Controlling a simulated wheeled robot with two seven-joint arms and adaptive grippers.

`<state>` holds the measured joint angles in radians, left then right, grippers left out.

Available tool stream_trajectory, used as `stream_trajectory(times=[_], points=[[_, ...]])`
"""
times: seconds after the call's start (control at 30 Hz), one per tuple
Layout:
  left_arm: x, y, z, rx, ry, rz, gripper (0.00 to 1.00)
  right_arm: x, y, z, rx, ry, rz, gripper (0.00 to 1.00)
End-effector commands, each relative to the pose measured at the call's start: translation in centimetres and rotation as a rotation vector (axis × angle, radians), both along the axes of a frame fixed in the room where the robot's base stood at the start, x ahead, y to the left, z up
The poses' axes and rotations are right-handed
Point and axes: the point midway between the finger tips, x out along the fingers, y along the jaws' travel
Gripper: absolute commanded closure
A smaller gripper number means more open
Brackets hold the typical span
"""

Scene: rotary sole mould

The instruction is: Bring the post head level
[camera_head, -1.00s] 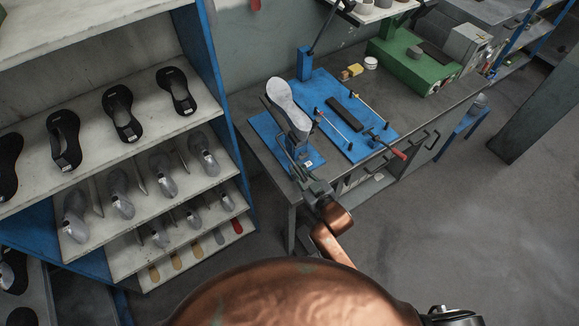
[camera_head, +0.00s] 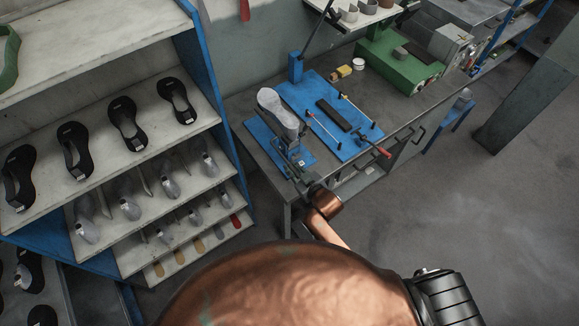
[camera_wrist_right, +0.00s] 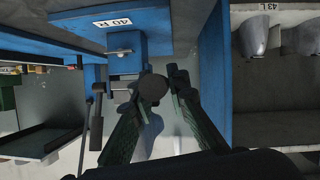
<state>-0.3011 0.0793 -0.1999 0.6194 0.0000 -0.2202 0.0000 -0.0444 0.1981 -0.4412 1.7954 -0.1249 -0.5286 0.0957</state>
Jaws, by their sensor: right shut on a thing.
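The grey sole-shaped post head (camera_head: 280,106) sits on a short post at the left of the bench, over a blue base plate (camera_head: 262,137). It looks close to level; a small remaining tilt cannot be told. My right gripper (camera_head: 297,170) is in front of the post, low by the bench's front edge. In the right wrist view its fingers (camera_wrist_right: 160,95) close around a dark round-ended lever (camera_wrist_right: 152,88). The lever's far end is hidden. My left gripper is not in view.
A blue board (camera_head: 352,144) with clamps and a dark bar (camera_head: 334,115) lies right of the post. A shelf rack (camera_head: 212,131) with dark soles and grey lasts stands close on the left. A green machine (camera_head: 397,62) stands farther back.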

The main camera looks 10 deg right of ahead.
Motion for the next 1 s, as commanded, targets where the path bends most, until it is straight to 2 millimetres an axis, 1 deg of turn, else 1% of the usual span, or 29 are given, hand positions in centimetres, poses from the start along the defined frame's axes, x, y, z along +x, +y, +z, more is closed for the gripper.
stream_trajectory(times=[0.03, 0.1, 0.13, 0.37, 0.57, 0.63, 0.77, 0.87, 1.0], points=[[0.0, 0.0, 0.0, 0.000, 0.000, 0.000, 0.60, 0.4, 0.1, 1.0, 0.003, -0.021, 0.002, 1.00], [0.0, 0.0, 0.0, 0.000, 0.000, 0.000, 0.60, 0.4, 0.1, 1.0, 0.003, -0.021, 0.002, 1.00], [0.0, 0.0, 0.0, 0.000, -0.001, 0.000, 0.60, 0.4, 0.2, 1.0, 0.003, -0.021, 0.003, 0.84], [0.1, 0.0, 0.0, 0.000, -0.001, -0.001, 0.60, 0.2, 0.1, 0.6, 0.002, -0.013, 0.003, 0.68], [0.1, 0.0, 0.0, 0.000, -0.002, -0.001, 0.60, 0.2, 0.1, 0.4, 0.000, -0.008, 0.002, 0.67], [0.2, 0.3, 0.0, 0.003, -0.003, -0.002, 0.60, 0.1, 0.1, 0.3, 0.001, -0.007, 0.002, 0.67], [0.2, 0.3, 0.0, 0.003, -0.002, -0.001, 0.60, -0.5, -0.1, 0.6, 0.001, -0.007, 0.001, 0.67], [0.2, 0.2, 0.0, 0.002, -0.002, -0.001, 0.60, -1.9, -0.6, 1.0, -0.001, -0.006, 0.001, 0.67], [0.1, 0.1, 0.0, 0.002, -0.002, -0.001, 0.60, -4.5, -1.4, 2.2, 0.000, -0.005, 0.002, 0.67]])
